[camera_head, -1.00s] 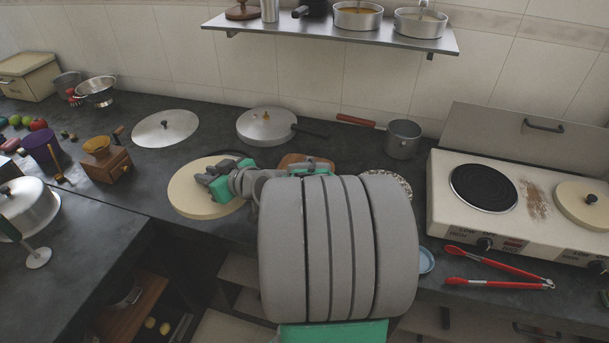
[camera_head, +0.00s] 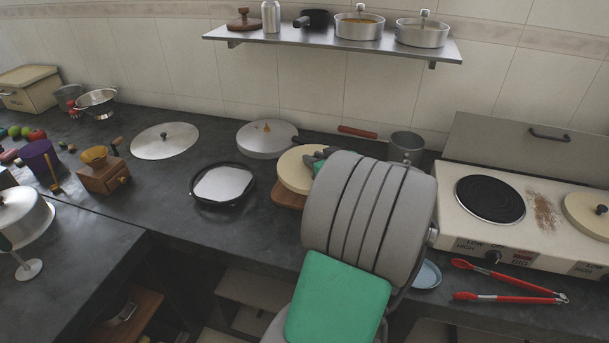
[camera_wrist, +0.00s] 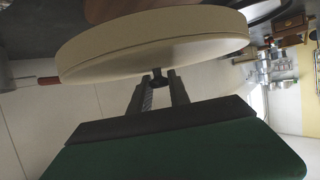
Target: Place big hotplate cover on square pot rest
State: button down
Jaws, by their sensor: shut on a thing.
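The big hotplate cover, a cream disc (camera_head: 297,170), is in my gripper (camera_head: 322,156) beside the pan, left of my arm. In the wrist view the cover (camera_wrist: 150,45) fills the upper middle, and my gripper (camera_wrist: 158,82) is shut on its dark knob. The square pot rest, a brown wooden board (camera_head: 287,196), shows below the cover's lower left edge; most of it is hidden by the cover. A brown wooden piece, likely the pot rest (camera_wrist: 112,9), also shows past the cover in the wrist view. I cannot tell whether cover and rest touch.
A dark-rimmed pan (camera_head: 222,186) stands just left of the pot rest. Behind are a lidded pan (camera_head: 266,139) and a saucepan (camera_head: 406,147). The hotplate (camera_head: 470,225) is at right, with red tongs (camera_head: 510,296) in front. My arm hides the counter right of the cover.

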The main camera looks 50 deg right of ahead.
aim_at(305, 165)
jog(key=w+f, duration=0.3)
jog(key=w+d+f, duration=0.1)
jog(key=f, duration=0.1)
jog(key=shift+w+f, duration=0.25)
jog(key=shift+w, duration=0.05)
notch_tip(305, 165, down, 4)
jog(key=shift+w+r, duration=0.1)
jog(key=shift+r, duration=0.15)
jog(key=shift+f, duration=0.2)
jog(key=c, duration=1.2)
grip_release()
jog(key=shift+r, duration=0.1)
jog(key=shift+c, duration=0.2)
